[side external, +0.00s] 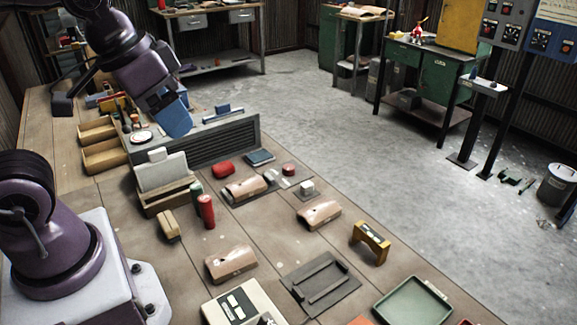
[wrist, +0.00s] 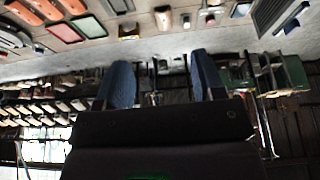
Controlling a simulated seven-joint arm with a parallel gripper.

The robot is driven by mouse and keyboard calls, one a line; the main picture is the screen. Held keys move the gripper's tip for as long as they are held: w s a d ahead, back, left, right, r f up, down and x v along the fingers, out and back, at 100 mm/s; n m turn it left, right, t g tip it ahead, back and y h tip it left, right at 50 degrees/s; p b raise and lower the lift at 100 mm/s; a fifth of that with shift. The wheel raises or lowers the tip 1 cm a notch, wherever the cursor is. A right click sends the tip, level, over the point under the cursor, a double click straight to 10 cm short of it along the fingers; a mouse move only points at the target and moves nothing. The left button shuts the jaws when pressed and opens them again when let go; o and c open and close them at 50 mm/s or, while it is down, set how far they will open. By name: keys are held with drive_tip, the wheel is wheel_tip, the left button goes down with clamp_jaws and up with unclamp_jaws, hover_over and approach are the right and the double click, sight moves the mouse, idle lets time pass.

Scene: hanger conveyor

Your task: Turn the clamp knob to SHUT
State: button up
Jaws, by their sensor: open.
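My gripper (side external: 175,118) is in the air at the upper left of the side external view, above the bench's back part near the grey slatted panel (side external: 200,143). Its two blue fingers show apart and empty in the wrist view (wrist: 163,82). I cannot pick out the clamp knob for certain, and no SHUT mark can be read. A small red round part (side external: 289,169) sits by a grey plate with a white block (side external: 307,187). Beside them a tan curved piece (side external: 246,188) rests on a dark base. My gripper is well apart from these.
The wooden bench (side external: 190,262) also bears red cylinders (side external: 206,211), other tan pieces (side external: 231,262), a yellow bridge-shaped block (side external: 370,242), a dark slotted plate (side external: 320,283), a green tray (side external: 412,302) and a cream box (side external: 244,303). Wooden bins (side external: 104,157) stand at left.

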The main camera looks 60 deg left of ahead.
drive_tip(key=w+a+f+n+g, duration=0.1)
drive_tip(key=w+a+f+n, duration=0.1)
drive_tip(key=w, duration=0.3)
drive_tip(key=w+a+f+n+g, duration=0.2)
drive_tip(key=w, duration=0.3)
drive_tip(key=n, duration=2)
approach(288, 167)
drive_tip(key=shift+g, duration=0.4)
drive_tip(key=f, duration=0.3)
drive_tip(key=w+f, duration=0.1)
drive_tip(key=f, duration=0.5)
drive_tip(key=shift+w+f, duration=0.1)
drive_tip(key=shift+w, duration=0.1)
drive_tip(key=c, duration=0.9)
